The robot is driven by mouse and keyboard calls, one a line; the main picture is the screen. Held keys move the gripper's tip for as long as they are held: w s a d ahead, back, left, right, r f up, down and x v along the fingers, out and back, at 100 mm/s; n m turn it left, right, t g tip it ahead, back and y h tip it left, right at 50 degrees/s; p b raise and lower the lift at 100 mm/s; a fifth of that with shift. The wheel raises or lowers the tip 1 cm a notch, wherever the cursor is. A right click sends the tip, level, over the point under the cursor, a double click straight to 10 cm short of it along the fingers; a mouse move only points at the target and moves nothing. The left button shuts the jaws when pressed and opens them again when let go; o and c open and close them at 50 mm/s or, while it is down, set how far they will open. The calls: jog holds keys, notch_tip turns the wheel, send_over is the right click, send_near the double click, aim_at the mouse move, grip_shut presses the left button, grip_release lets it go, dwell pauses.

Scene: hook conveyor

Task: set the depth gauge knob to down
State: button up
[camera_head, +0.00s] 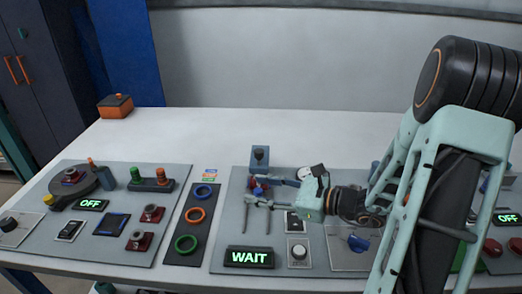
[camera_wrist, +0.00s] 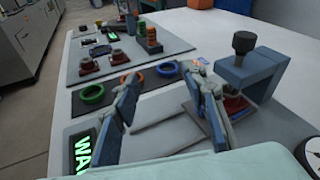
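No label that I can read names the depth gauge knob. A blue bracket (camera_head: 259,163) with a black knob on top stands at the back of the middle panel. In the wrist view the blue bracket (camera_wrist: 252,72) and its upright black knob (camera_wrist: 243,42) are at the right, above a red part. My gripper (camera_head: 258,191) is open and empty, pointing left over the middle panel. In the wrist view my gripper (camera_wrist: 163,80) has its fingers spread, the right one left of the bracket. A dial face (camera_wrist: 312,157) is partly cut off at the right edge.
A lit WAIT sign (camera_head: 249,257), a white dial (camera_head: 298,251) and a blue knob (camera_head: 358,243) are near the front. Coloured rings (camera_head: 194,215) lie on a dark strip to the left. An orange box (camera_head: 116,106) stands at the back left.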

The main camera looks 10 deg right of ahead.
aim_at(262, 155)
jog(key=w+d+r+m+t+h, duration=0.2)
jog(key=w+d+m+t+h, duration=0.1)
jog(key=w+d+m+t, duration=0.4)
jog(key=shift+n+g, duration=0.3)
jog(key=shift+g, duration=0.3)
jog(key=x, duration=0.8)
jog(key=shift+s+a, duration=0.1)
jog(key=shift+a, duration=0.2)
grip_shut()
jog(key=shift+f, duration=0.1)
